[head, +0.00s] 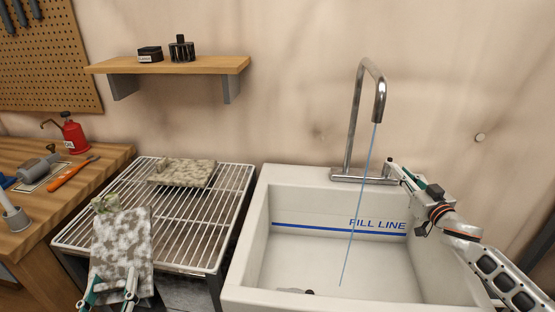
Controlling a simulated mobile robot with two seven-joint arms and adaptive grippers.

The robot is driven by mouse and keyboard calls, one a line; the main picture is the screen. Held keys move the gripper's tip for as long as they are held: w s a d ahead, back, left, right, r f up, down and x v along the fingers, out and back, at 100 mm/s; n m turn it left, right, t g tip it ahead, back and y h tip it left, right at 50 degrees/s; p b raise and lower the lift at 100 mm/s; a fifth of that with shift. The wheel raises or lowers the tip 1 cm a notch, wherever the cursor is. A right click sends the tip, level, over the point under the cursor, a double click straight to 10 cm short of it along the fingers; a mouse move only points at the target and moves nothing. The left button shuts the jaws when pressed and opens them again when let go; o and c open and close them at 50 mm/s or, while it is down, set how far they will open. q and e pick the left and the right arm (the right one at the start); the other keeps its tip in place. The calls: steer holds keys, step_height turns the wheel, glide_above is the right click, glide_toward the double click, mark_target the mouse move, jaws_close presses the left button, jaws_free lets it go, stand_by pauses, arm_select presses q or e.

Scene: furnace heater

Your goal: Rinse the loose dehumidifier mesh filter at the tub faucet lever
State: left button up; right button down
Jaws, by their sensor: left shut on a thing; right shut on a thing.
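My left gripper (108,287) is at the bottom left, shut on the lower edge of a speckled grey-white panel, apparently the mesh filter (124,243). The filter is raised in front of the wire rack, left of the tub, away from the water. A greenish tab (105,203) shows at its top left corner. My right gripper (400,174) is shut at the right end of the faucet (349,176) base, on the lever, which it mostly hides. A thin stream of water (359,205) runs from the spout (380,104) into the white tub (262,225).
Another speckled panel (183,172) lies at the back of the wire rack (210,232). A wooden bench (95,172) at the left holds a red oil can (74,136) and tools. A shelf (170,65) hangs above the rack. The tub interior looks mostly clear.

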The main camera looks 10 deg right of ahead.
steer(key=shift+f, duration=0.1)
steer(key=c, duration=2)
jaws_free()
steer(key=shift+d, duration=0.1)
steer(key=shift+s, duration=0.1)
steer(key=s, duration=1.2)
steer(key=shift+a, duration=0.3)
